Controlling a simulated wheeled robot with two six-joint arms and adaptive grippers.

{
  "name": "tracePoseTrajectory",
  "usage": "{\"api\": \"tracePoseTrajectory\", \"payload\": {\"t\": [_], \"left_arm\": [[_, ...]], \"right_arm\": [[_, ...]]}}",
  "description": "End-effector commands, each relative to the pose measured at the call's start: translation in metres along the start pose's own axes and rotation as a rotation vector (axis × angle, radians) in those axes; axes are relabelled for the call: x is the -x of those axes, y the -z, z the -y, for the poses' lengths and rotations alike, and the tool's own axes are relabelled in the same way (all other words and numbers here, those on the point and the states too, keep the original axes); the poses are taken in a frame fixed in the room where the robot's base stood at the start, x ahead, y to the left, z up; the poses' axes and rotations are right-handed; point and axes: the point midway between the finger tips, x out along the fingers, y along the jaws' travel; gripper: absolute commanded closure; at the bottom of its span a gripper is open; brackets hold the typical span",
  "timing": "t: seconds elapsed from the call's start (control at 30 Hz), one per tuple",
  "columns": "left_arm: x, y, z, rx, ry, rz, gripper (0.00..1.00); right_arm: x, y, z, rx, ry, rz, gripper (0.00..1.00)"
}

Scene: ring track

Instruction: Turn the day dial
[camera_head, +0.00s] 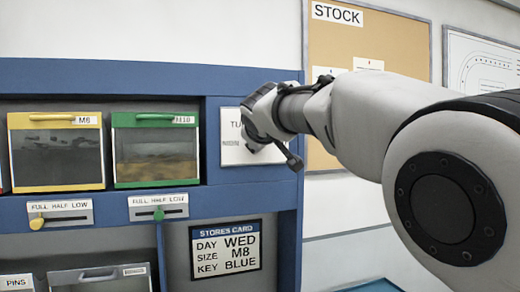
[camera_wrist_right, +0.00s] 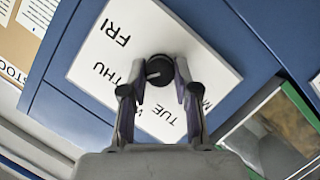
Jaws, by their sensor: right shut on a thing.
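The day dial has a black round knob (camera_wrist_right: 160,70) on a white plate (camera_wrist_right: 85,65) in the right wrist view. FRI, THU and TUE are readable on the plate; other lettering is partly covered by my fingers. A small pale mark shows on the knob, but I cannot tell which day it points to. My right gripper (camera_wrist_right: 158,74) is shut on the knob, one finger on each side. In the head view the plate (camera_head: 232,155) is mostly behind my right gripper (camera_head: 262,115). My left gripper is not in view.
A stores card (camera_head: 226,248) below reads DAY WED, SIZE M8, KEY BLUE. A STOCK board (camera_head: 385,60) hangs to the right.

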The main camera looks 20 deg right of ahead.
Motion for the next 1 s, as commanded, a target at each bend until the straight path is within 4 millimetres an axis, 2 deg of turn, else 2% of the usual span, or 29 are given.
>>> {"api": "tracePoseTrajectory", "payload": {"t": [0.03,0.5,1.0], "left_arm": [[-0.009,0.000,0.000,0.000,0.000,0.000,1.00],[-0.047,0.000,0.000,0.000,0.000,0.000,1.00],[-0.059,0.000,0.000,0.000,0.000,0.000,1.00]], "right_arm": [[-0.001,-0.002,0.003,0.038,-0.018,-0.004,1.00],[-0.001,-0.002,0.005,0.407,-0.171,-0.004,1.00],[0.000,0.000,0.003,0.553,-0.231,-0.003,1.00]]}}
